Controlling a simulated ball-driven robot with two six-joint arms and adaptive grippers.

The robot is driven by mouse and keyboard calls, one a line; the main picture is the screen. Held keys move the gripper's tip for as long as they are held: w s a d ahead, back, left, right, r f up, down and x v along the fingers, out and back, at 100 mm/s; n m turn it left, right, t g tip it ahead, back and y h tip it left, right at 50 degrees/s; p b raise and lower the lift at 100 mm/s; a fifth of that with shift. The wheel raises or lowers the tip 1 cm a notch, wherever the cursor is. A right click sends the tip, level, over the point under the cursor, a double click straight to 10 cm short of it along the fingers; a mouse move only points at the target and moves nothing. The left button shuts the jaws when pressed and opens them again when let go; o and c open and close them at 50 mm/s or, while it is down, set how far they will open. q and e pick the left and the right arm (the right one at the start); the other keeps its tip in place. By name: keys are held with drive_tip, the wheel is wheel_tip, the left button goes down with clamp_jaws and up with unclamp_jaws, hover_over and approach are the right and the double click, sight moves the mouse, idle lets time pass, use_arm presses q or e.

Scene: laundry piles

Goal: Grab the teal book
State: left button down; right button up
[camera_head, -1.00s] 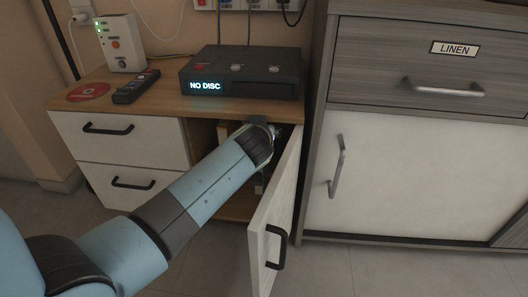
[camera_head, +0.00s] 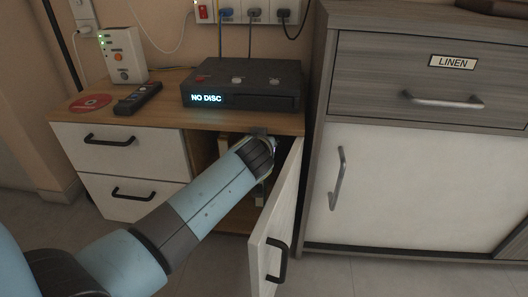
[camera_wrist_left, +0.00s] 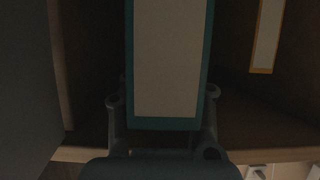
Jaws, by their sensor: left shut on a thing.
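The teal book (camera_wrist_left: 207,60) shows in the left wrist view as a cream page block with a teal cover edge around it. It stands inside the dark cupboard compartment, between the fingers of my left gripper (camera_wrist_left: 161,115). The fingers are shut on it, one on each side. In the head view my left arm reaches into the open compartment under the disc player, and the wrist hides the book and fingertips. My right gripper is in neither view.
An orange-edged book (camera_wrist_left: 266,35) stands to the right inside the compartment. The open cupboard door (camera_head: 275,225) is close to the right of my arm. The disc player (camera_head: 243,84) sits on the wooden top above. A linen cabinet (camera_head: 415,190) stands further right.

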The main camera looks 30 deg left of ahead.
use_arm(q)
drive_tip(key=shift+r, duration=0.25)
